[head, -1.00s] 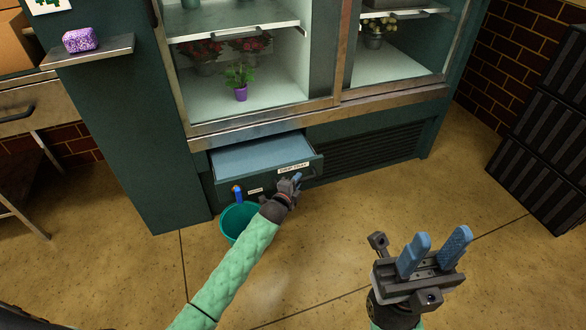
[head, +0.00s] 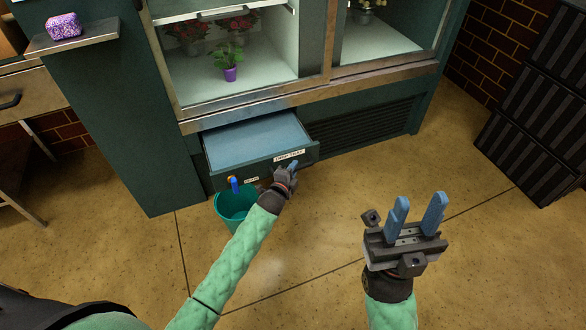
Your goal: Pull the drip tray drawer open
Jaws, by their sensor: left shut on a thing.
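The drip tray drawer (head: 248,142) is a dark green drawer with a blue-grey inside, low in the front of the flower cabinet. It stands partly out, and its front bears a white "DRIP TRAY" label (head: 289,156). My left gripper (head: 289,170) is at the right part of the drawer front, just below the label, shut on what appears to be the drawer's handle; the gripper hides most of it. My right gripper (head: 416,218) is raised over the floor at the right, its two blue fingers apart with nothing between them.
A teal bucket (head: 236,205) with a blue-and-orange item stands on the floor close to the drawer's front left. A vent grille (head: 365,135) lies right of the drawer. Black crates (head: 535,110) are stacked far right. The floor between is clear.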

